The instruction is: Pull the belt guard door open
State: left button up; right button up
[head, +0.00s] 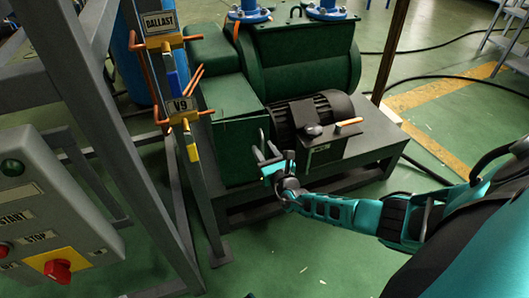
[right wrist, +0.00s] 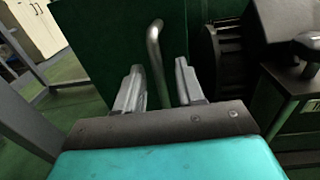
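The belt guard (head: 225,100) is a dark green box at the left end of the pump, and its door (head: 238,152) looks closed. A bent metal handle (right wrist: 155,55) stands out from the green door (right wrist: 105,45) in the right wrist view. My right gripper (head: 268,158) is in front of the door. In the right wrist view my right gripper (right wrist: 158,88) is open, with the handle between its two fingers and gaps visible on both sides. The handle's lower end is hidden behind the gripper body. My left gripper is not in view.
A grey frame post (head: 130,140) with valve pipes is at left. Green floor (head: 300,250) in front is clear.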

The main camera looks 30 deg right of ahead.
grip_shut()
dwell(0.6)
